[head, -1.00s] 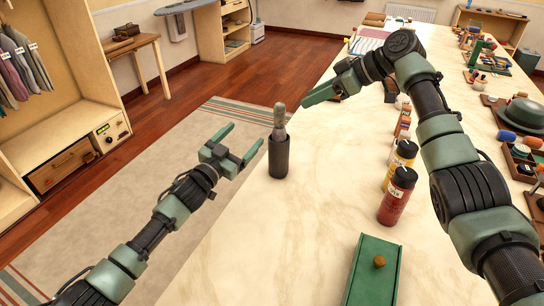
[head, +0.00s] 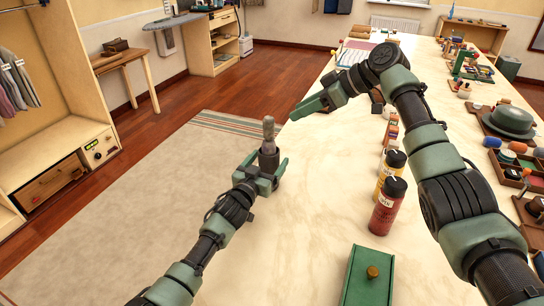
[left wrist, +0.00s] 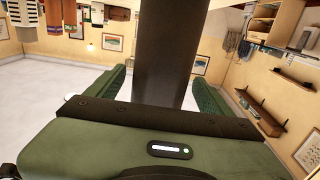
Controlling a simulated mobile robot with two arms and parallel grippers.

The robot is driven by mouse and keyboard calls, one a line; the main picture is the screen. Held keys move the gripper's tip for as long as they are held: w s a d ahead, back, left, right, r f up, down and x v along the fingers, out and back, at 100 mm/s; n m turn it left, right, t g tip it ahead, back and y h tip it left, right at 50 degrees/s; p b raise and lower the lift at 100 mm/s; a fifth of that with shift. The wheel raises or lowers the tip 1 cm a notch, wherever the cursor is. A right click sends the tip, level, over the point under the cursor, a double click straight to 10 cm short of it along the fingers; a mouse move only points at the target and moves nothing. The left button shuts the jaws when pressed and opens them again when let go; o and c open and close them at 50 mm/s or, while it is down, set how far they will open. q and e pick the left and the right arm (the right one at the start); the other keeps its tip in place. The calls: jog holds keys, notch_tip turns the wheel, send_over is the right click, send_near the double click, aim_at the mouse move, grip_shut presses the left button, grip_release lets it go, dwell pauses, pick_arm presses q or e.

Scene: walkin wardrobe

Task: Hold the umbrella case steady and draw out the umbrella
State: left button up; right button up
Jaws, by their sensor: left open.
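The dark umbrella case (head: 269,159) stands upright on the marble table near its left edge. The grey umbrella (head: 268,128) sticks up out of its top; its lower part is hidden inside. My left gripper (head: 266,173) is open low at the case, with a finger on either side. In the left wrist view the case (left wrist: 165,55) rises between the two green fingers, with a visible gap on each side. My right gripper (head: 309,106) hangs above the table, beyond and to the right of the umbrella, apart from it. Its finger opening is not clear.
A red bottle (head: 388,208) and a yellow bottle (head: 391,176) stand right of the case. A green box (head: 368,278) with a knob lies at the front. A green hat (head: 510,121) and trays are at the right. The table between case and bottles is clear.

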aim_at(273, 155)
pick_arm(q)
jog(key=x, duration=0.2)
jog(key=shift+w, duration=0.3)
jog(key=shift+w+d, duration=0.3)
jog(key=shift+d, duration=0.05)
jog(key=c, duration=1.5)
